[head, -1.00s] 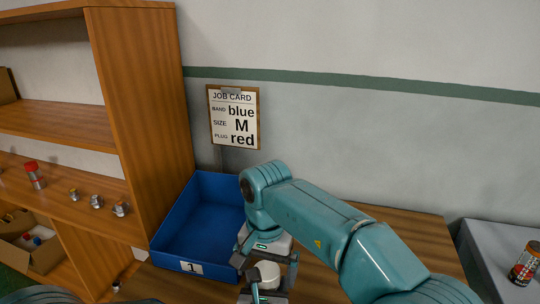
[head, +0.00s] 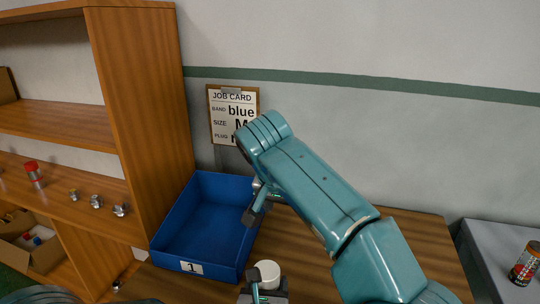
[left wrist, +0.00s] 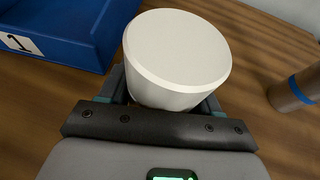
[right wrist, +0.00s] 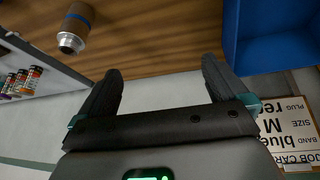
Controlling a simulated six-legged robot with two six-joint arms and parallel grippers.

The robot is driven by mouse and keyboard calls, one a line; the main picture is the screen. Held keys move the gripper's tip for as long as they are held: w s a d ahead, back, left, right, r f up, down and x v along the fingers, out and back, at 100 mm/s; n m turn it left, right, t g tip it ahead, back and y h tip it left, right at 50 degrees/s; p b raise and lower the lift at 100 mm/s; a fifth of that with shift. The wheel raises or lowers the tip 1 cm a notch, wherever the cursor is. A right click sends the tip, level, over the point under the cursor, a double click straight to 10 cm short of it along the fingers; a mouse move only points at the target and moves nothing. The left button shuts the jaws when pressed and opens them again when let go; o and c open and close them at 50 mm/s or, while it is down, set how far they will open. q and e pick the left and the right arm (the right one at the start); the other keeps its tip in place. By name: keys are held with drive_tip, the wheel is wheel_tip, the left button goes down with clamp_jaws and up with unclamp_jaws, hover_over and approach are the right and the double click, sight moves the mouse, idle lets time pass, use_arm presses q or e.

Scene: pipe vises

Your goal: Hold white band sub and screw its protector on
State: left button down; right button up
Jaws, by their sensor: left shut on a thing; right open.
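A white round cap-like piece, seemingly the protector (head: 267,270), sits at my left gripper (head: 262,291) near the bottom of the head view. In the left wrist view the white piece (left wrist: 178,55) has a flat top and bevelled rim and stands between the left fingers. No sub body or white band shows beneath it, so I cannot tell how it is seated. My right gripper (head: 263,204) is above and behind it, by the blue bin, partly hidden by its own arm. In the right wrist view the right gripper (right wrist: 160,80) is open and empty.
The blue bin (head: 190,262) labelled 1 stands left on the wooden table (head: 420,235). A brown blue-banded cylinder (right wrist: 78,22) with a metal end stands on the table. The job card (head: 232,100) hangs on the wall. Shelves (head: 150,120) are left; a grey surface with a can (head: 525,263) is right.

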drive_tip(key=w+d+r+m+t+h, duration=0.1)
drive_tip(key=w+r+m+t+h, duration=0.1)
drive_tip(key=w+r+t, duration=0.65)
drive_tip(key=w+a+r+n+t+y, duration=0.1)
drive_tip(key=w+a+r+t+y, duration=0.2)
drive_tip(key=r, duration=0.6)
drive_tip(key=shift+w+a+r+n+t+y, duration=0.2)
drive_tip(key=shift+a+r+n+t+y, duration=0.2)
drive_tip(key=shift+a+t, duration=0.7)
drive_tip(key=shift+d, duration=0.1)
use_arm(q)
drive_tip(key=shift+c, duration=0.7)
unclamp_jaws()
use_arm(e)
drive_tip(key=shift+s, duration=0.1)
